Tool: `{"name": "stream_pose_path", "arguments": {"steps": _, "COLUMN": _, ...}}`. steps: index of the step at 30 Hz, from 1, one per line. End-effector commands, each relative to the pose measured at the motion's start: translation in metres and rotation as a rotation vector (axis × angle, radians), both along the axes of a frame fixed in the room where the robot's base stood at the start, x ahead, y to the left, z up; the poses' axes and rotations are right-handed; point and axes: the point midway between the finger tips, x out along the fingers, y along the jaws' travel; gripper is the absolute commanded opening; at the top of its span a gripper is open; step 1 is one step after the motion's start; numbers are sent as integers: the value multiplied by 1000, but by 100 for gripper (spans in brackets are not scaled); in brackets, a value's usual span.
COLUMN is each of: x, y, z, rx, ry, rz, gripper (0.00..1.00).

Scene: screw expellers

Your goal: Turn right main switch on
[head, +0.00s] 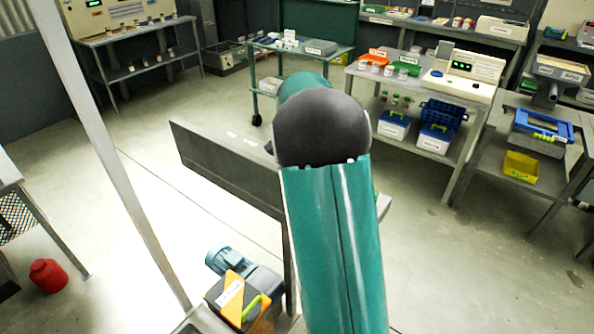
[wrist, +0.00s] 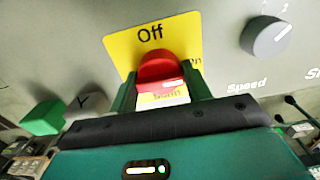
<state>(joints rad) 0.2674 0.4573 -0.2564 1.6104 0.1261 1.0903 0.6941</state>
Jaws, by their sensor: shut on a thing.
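In the wrist view a red switch knob (wrist: 158,66) sits on a yellow plate (wrist: 120,50) on a grey panel. The plate reads "Off" above the knob and "On" to its right, partly covered. My gripper (wrist: 163,90) has its two green fingers on either side of the knob and is shut on it. The knob's lower part and the lower plate are partly hidden by the fingers. In the head view my arm hides the gripper and the switch.
In the wrist view a grey speed dial (wrist: 266,37) is to the right and a green block-shaped control (wrist: 42,118) to the left. In the head view a blue motor (head: 226,260) is below left, a red can (head: 48,276) stands on the floor, and benches line the back.

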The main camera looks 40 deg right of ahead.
Motion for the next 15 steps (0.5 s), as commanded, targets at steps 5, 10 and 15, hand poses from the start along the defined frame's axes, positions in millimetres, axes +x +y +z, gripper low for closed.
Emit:
{"name": "stream_pose_path", "arguments": {"steps": 5, "x": 1, "y": 0, "z": 1, "rx": 0, "ry": -3, "rz": -1, "gripper": 60}}
{"name": "stream_pose_path", "arguments": {"steps": 10, "x": 0, "y": 0, "z": 1, "rx": 0, "ry": -2, "rz": 0, "gripper": 70}}
{"name": "stream_pose_path", "arguments": {"steps": 15, "x": 0, "y": 0, "z": 1, "rx": 0, "ry": -1, "rz": 0, "gripper": 70}}
